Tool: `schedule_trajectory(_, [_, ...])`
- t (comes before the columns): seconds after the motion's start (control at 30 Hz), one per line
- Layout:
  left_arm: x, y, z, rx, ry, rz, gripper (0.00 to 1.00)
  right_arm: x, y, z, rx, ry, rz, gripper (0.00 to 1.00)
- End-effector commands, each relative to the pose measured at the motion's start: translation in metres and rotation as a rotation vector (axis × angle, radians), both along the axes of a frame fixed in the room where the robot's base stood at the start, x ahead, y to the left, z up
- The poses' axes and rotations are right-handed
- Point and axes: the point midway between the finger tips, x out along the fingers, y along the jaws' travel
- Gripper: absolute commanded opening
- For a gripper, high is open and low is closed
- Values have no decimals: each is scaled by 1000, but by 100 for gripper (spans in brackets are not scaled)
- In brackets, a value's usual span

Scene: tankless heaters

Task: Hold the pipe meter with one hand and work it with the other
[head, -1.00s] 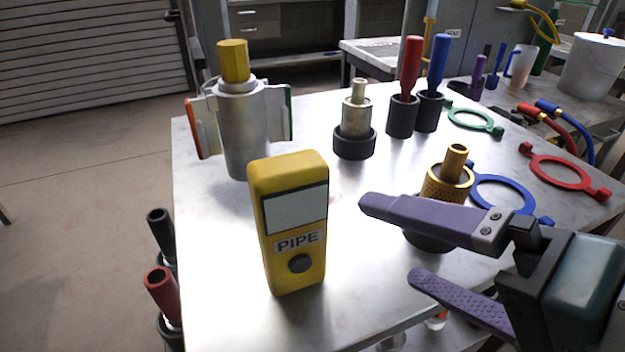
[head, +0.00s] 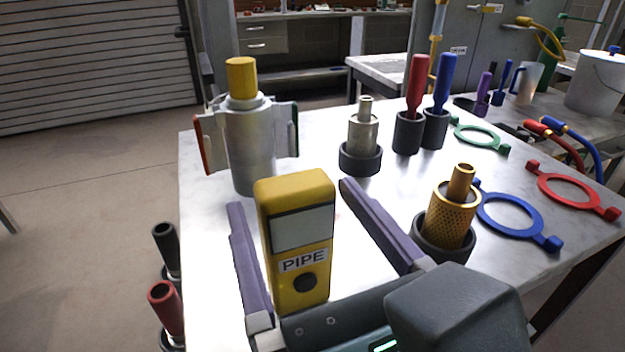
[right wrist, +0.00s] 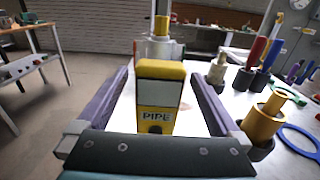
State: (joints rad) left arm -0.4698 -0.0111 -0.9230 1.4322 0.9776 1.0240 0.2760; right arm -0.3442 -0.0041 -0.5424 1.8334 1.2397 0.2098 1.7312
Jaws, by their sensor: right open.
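The pipe meter (head: 297,250) is a yellow upright box with a blank grey screen, a "PIPE" label and a dark round button. It stands on the metal table and also shows in the middle of the right wrist view (right wrist: 158,97). My right gripper (head: 288,195) is open, with one purple finger on each side of the meter. The gripper also shows in the right wrist view (right wrist: 158,78), with gaps between both fingers and the meter. My left gripper is in neither view.
A grey cylinder with a yellow top (head: 250,140) stands behind the meter. A gold knurled fitting (head: 452,215) stands to the right, near a blue ring (head: 510,232). A silver fitting (head: 363,135) and red (head: 417,85) and blue (head: 443,85) handled tools stand farther back.

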Motion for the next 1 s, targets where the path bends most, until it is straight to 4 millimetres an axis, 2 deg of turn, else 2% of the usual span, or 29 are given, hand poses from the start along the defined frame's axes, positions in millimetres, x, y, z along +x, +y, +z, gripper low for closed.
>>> schedule_trajectory(0.1, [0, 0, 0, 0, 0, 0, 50, 21, 6, 1, 1, -3, -2, 100])
schedule_trajectory(0.3, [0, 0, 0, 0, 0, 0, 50, 43, 14, 1, -2, -3, 0, 100])
schedule_trajectory(0.67, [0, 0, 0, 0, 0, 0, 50, 49, 16, 0, -3, -2, 0, 100])
schedule_trajectory(1.0, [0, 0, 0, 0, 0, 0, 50, 49, 16, 0, -4, -1, 1, 63])
